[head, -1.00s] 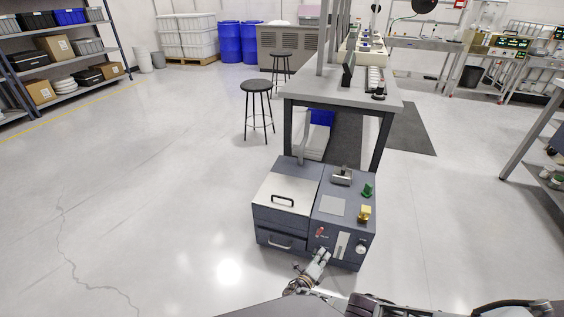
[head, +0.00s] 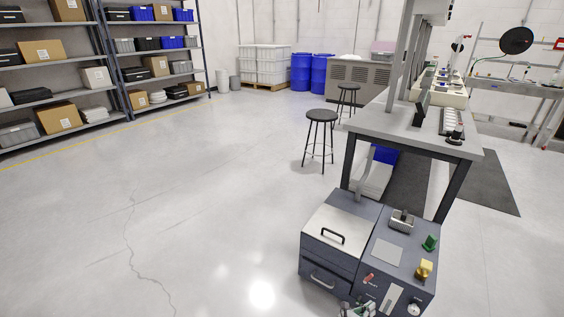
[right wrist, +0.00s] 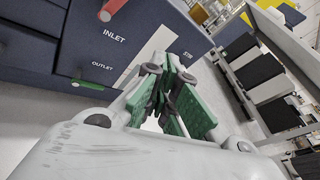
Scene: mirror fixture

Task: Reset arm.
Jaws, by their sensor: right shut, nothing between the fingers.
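My right gripper (head: 357,309) shows at the bottom edge of the head view, in front of the dark blue-grey machine (head: 330,262). In the right wrist view the gripper (right wrist: 163,80) has its green-padded fingers together with nothing between them. It is near the machine's front panel (right wrist: 135,45), which carries INLET and OUTLET labels and a red handle (right wrist: 112,8). I cannot tell whether it touches the panel. My left gripper is not in view.
The machine has a pale lid (head: 335,228) with a black handle, and a yellow knob (head: 425,268). A workbench (head: 405,128) stands behind it, with a black stool (head: 322,117) to its left. Shelves (head: 120,50) line the far left. The floor on the left is clear.

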